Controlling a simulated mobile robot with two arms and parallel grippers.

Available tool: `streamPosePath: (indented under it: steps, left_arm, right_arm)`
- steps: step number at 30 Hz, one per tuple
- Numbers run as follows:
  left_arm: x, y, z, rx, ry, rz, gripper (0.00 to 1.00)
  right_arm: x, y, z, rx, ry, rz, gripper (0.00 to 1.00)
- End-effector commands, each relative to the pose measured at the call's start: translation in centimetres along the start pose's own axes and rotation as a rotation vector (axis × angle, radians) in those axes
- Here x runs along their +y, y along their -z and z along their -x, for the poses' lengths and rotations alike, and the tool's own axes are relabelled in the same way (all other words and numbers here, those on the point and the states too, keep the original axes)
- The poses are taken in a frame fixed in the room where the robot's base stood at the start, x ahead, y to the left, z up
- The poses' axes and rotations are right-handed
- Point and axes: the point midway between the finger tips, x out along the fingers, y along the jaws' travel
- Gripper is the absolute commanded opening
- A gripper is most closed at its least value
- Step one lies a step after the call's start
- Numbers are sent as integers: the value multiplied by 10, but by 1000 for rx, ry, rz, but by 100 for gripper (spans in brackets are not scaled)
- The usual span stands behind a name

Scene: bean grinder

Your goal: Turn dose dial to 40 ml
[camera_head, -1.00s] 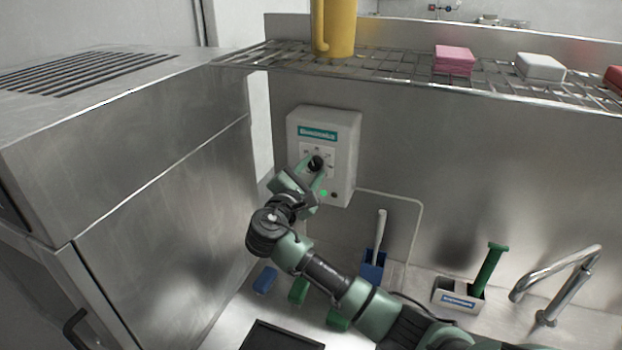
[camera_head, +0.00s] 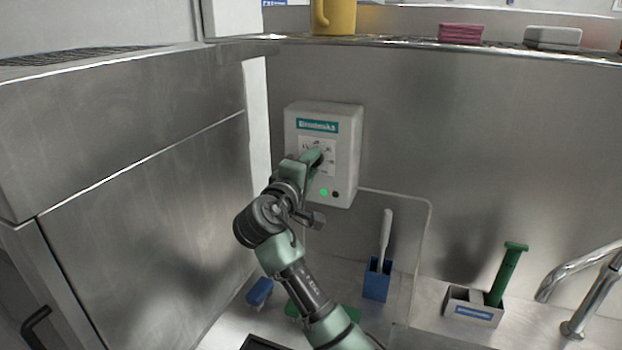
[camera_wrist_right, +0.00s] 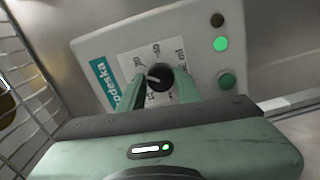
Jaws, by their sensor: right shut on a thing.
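The dispenser box (camera_head: 346,120) is pale grey with a teal label and is fixed to the steel back wall. Its dose dial (camera_wrist_right: 159,76) is a round black knob with a white pointer mark, on a white scale plate (camera_wrist_right: 137,63). My right gripper (camera_head: 318,157) is at the box front and shut on the dial, one finger on each side, as the right wrist view (camera_wrist_right: 160,82) shows. The gripper hides most of the dial in the head view. The scale numbers are too small or turned to read surely. My left gripper is not in view.
A green lamp (camera_wrist_right: 220,43) is lit on the box, near a green button (camera_wrist_right: 226,80). A steel cabinet (camera_head: 150,200) stands close on the left. A shelf above holds a yellow jug (camera_head: 335,15). A blue holder (camera_head: 377,280) and a faucet (camera_head: 585,290) are below right.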

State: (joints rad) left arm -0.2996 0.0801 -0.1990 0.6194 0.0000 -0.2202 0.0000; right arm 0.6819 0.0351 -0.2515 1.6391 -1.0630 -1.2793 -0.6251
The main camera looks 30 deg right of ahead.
Motion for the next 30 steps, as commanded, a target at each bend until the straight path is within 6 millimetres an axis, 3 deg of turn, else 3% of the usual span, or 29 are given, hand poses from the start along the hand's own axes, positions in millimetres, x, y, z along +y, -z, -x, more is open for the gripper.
streamPosePath:
  steps: [1, 12, 30]
  left_arm:
    - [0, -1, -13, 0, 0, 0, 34]
    - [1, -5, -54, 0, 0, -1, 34]
    - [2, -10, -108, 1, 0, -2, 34]
  right_arm:
    - [-7, 0, 0, 1, 2, -48, 0]
    - [-8, 0, 0, 0, 3, -400, 0]
    - [-7, 2, 0, 0, 4, -929, 0]
